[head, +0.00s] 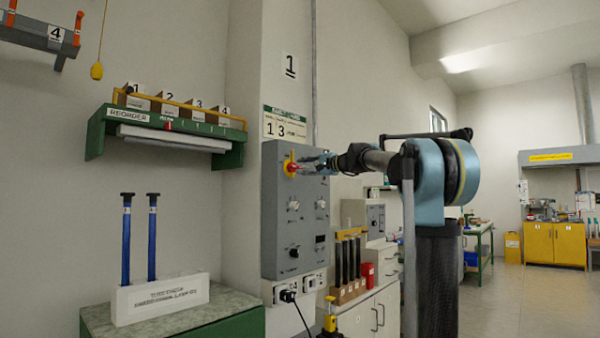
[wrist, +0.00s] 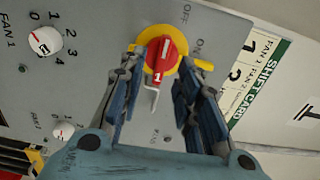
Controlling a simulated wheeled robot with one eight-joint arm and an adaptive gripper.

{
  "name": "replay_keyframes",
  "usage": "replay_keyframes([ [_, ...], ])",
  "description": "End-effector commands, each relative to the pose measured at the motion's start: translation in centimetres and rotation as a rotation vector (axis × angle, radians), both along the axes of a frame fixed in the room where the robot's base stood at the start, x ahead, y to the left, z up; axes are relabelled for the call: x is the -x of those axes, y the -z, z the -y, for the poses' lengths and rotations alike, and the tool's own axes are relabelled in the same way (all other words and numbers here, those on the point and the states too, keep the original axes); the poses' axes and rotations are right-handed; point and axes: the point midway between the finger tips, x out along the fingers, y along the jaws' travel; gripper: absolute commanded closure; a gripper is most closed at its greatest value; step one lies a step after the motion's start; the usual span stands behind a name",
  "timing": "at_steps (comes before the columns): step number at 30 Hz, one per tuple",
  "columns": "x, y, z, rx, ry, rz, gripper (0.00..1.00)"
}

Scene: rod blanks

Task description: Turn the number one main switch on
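The number one main switch (head: 290,168) is a red handle on a yellow disc, high on a grey wall panel (head: 277,231). In the wrist view the red handle (wrist: 160,62) bears a "1" at its lower end and a white mark at its upper end, which points up, nearer OFF than ON. OFF and ON are printed at its upper right. My gripper (wrist: 158,62) is open, with one finger on each side of the handle. Contact cannot be told. In the head view my gripper (head: 305,166) reaches the panel from the right.
A bent metal piece (wrist: 153,98) hangs below the handle, between my fingers. A FAN 1 knob (wrist: 45,41) and a shift card (wrist: 262,75) flank the switch. A green shelf (head: 165,133) is left of the panel. The floor at right is open.

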Motion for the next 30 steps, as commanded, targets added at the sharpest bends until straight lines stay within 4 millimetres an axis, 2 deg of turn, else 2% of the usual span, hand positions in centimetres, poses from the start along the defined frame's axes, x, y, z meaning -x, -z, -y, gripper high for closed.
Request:
replay_keyframes([
  [7,-1.7,0.0,-2.2,0.000,-0.001,0.000,0.69],
  [19,-2.0,0.0,-2.6,0.000,0.000,0.000,0.69],
  [23,-2.0,0.0,-2.6,0.000,0.000,0.000,0.99],
  [30,-2.0,0.1,-2.6,0.001,-0.001,-0.001,1.00],
])
